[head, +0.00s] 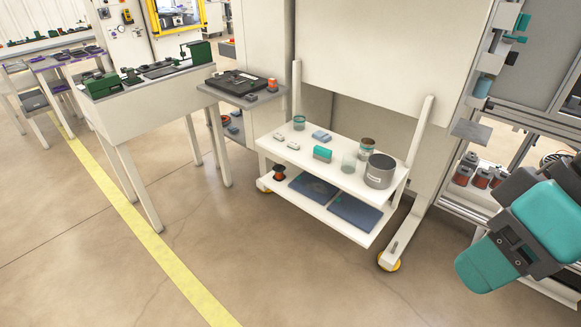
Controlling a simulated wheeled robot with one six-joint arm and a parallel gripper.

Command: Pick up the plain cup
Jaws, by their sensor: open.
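Several cup-like vessels stand on the top shelf of a white cart (330,180). A plain, clear-looking cup (349,161) with no visible band stands upright towards the shelf's right end. Behind it and to its right is a brownish cup (367,147). A large grey metal pot (380,172) with a small label stands close to the clear cup's right. A glass-like cup with a green rim (299,122) stands apart at the shelf's back left. Part of my teal and dark grey arm shows at the lower right, well away from the cart. My gripper's fingers are not in view.
A teal block (322,153), a blue item (321,136) and small white pieces share the top shelf. Blue flat items (352,211) and a copper-coloured spool (279,172) lie below. White workbenches stand left. The floor in front of the cart is clear.

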